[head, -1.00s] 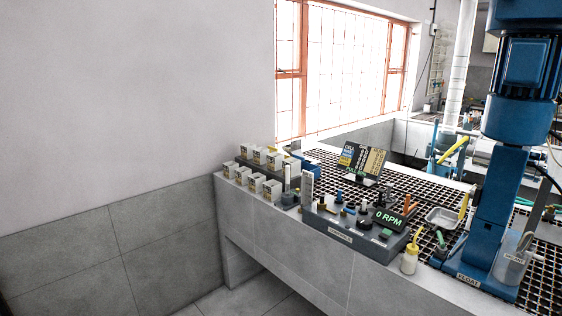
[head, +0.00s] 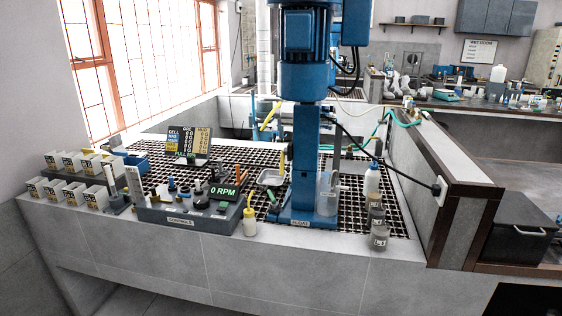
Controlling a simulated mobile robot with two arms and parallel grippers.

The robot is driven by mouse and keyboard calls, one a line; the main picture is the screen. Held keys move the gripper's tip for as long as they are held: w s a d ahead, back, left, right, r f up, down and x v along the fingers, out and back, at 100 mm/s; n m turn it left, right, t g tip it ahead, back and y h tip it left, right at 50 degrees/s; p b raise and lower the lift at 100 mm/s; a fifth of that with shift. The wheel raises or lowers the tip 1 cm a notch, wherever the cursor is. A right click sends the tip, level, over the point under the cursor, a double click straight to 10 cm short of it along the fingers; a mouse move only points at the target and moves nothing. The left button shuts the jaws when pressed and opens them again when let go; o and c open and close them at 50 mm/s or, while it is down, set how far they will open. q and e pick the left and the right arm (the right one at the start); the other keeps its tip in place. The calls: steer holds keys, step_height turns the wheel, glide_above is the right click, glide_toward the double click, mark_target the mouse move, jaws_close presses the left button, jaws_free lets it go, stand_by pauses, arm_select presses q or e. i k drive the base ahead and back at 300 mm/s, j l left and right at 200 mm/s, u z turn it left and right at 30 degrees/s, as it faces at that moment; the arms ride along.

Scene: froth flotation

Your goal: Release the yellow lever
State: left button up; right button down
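A slanted yellow bar (head: 270,116), which looks like a lever, stands by blue metalwork behind the grating, left of the blue column. A second, upright yellow piece (head: 281,164) stands nearer, beside a metal tray (head: 270,178). I cannot tell for sure which of them is the yellow lever. The blue flotation machine (head: 306,150) rises from the grating, with a clear vessel (head: 327,194) at its foot. Neither of my grippers is in view.
Left are several white boxes (head: 75,192) and a sign board (head: 188,143). A yellow-capped bottle (head: 249,221) and several jars (head: 378,226) stand near the front edge.

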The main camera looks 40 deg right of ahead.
mark_target(283, 153)
steer(key=z, duration=0.4)
steer(key=i+j+z, duration=0.2)
steer(key=z, duration=0.15)
steer(key=i+j+z, duration=0.2)
steer(key=j+z, duration=0.15)
steer(key=i+j+z, duration=0.1)
steer(key=j+z, duration=0.2)
steer(key=j, duration=0.15)
steer(key=i+j, duration=0.15)
steer(key=j, duration=0.3)
steer(key=i+j+z, duration=0.1)
steer(key=j, duration=0.35)
steer(key=i+j, duration=0.1)
steer(key=j, duration=0.35)
steer(key=i+j+z, duration=0.1)
steer(key=j, duration=0.35)
steer(key=i+j, duration=0.15)
steer(key=j, duration=0.3)
steer(key=i+j+z, duration=0.1)
steer(key=j, duration=0.35)
